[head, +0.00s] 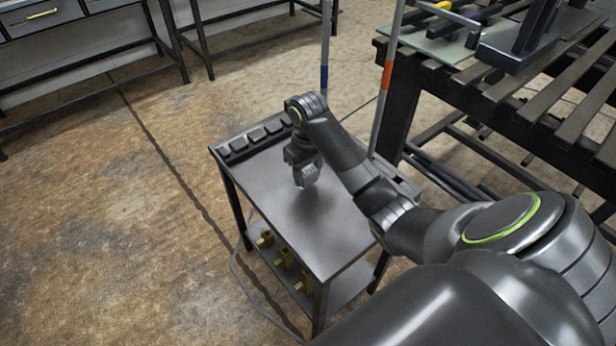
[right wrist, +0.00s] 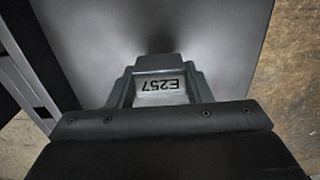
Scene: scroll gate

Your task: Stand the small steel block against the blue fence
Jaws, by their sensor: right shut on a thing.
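My right gripper (head: 306,176) is over the dark grey top of a small cart (head: 285,215), pointing down. It is shut on a small grey block, the steel block (right wrist: 163,86), seen between the fingers in the right wrist view. The block's face carries the marking E257, which reads upside down there. In the head view a bit of the block's pale face (head: 311,169) shows at the fingertips. A dark shadow lies on the cart top below, and the block looks held above it. I cannot make out a blue fence. My left gripper is not in view.
A dark slotted rack (head: 255,137) lines the cart's back left edge. Brass pieces (head: 284,258) sit on its lower shelf. Two thin poles, one with a blue band (head: 324,77) and one with an orange band (head: 387,75), rise behind. A slatted bench (head: 545,85) stands at right.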

